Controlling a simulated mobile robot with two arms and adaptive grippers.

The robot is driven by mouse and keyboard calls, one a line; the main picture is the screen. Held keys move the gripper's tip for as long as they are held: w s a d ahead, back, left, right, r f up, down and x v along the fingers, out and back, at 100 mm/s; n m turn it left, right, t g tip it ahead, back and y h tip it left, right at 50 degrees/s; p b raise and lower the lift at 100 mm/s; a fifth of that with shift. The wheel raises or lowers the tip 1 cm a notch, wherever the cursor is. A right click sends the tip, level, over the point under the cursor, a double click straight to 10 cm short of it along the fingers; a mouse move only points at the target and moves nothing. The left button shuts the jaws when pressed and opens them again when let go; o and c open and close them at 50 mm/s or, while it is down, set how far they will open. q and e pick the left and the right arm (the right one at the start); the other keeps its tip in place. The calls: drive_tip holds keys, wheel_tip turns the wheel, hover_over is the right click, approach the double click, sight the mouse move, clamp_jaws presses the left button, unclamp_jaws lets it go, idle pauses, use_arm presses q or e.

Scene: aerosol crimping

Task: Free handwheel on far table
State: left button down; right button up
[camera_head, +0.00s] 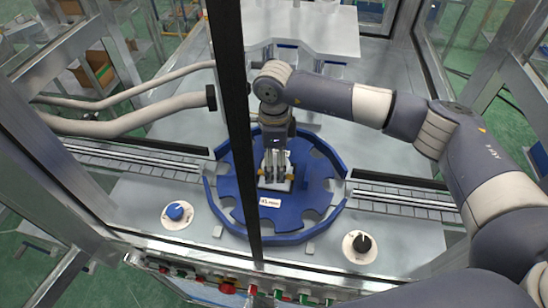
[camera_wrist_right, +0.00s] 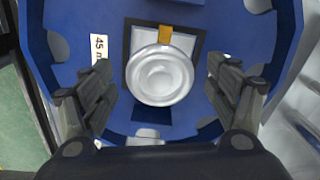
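My right gripper (camera_head: 276,178) points down over the blue round turntable (camera_head: 290,224). In the right wrist view, the fingers of my right gripper (camera_wrist_right: 160,88) are spread, one on each side of a silver round piece (camera_wrist_right: 160,75) with concentric rings. Clear gaps show between the fingers and this piece, so nothing is held. The piece sits over a pale square block with a dark edge and an orange tab. I cannot tell whether it is a handwheel. A white far table (camera_head: 300,27) stands at the top; no handwheel can be made out on it. My left gripper is out of view.
A blue knob (camera_head: 177,212) and a black knob (camera_head: 361,243) flank the turntable on the metal deck. A dark upright post (camera_head: 238,120) crosses the view. Grey hoses (camera_head: 140,115) run at left. Metal frame members (camera_head: 30,150) enclose the deck.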

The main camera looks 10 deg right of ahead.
drive_tip(key=c, duration=0.8)
drive_tip(key=shift+c, duration=0.2)
drive_tip(key=shift+f+n+b, duration=0.15)
drive_tip(key=shift+n+b, duration=0.15)
drive_tip(key=shift+b, duration=0.45)
drive_tip(key=n+b, duration=0.6)
drive_tip(key=b, duration=0.3)
drive_tip(key=shift+s+b, duration=0.1)
drive_tip(key=shift+b, duration=0.2)
drive_tip(key=shift+r+n+b, duration=0.2)
drive_tip(key=shift+n+b, duration=1)
drive_tip(key=shift+b, duration=0.05)
drive_tip(key=o, duration=1)
drive_tip(key=shift+s, duration=0.1)
